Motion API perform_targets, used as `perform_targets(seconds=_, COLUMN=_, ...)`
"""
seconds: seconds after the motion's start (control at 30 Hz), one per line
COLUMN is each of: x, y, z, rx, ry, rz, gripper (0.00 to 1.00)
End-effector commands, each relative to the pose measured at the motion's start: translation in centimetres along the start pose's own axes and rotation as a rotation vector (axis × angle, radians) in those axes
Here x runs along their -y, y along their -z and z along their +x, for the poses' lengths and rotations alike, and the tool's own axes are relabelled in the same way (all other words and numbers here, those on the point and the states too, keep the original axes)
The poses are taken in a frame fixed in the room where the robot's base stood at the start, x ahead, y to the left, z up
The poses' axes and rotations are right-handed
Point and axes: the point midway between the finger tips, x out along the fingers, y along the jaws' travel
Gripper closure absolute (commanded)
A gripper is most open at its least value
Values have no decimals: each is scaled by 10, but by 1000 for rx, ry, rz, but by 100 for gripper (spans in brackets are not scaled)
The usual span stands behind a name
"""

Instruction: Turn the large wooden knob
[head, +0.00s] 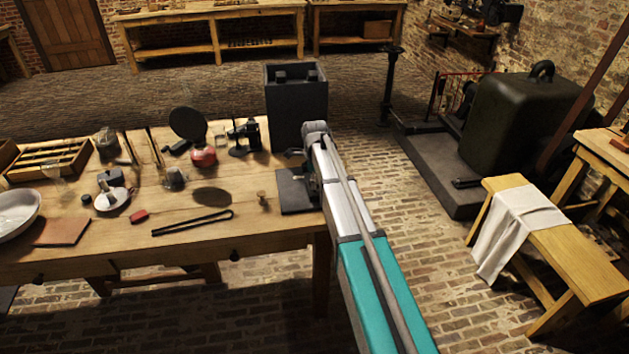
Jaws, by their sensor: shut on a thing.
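My arm reaches over the right end of the wooden table (190,240). My gripper (292,154), small and dark, is at its far end, above a flat dark slab (292,196) at the table's right edge. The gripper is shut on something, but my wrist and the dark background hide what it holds. I cannot make out the large wooden knob. A small brownish knob-shaped piece (262,198) stands on the table left of the slab, apart from my gripper.
A tall dark open box (296,100) rises behind my gripper. Black tongs (192,223), a red-based device with a black disc (202,155) and a black instrument (243,137) are on the table. A bench with a white cloth (520,225) stands right.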

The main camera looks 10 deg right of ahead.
Motion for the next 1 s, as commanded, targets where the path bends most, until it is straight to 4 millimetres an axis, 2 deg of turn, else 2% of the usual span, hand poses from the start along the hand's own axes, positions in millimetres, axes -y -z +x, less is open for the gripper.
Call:
perform_targets(seconds=0.7, x=-1, y=0, z=0, rx=0, ry=-2, rz=675, gripper=86)
perform_targets(seconds=1.0, x=-1, y=0, z=0, rx=-1, ry=-1, rz=894, gripper=86)
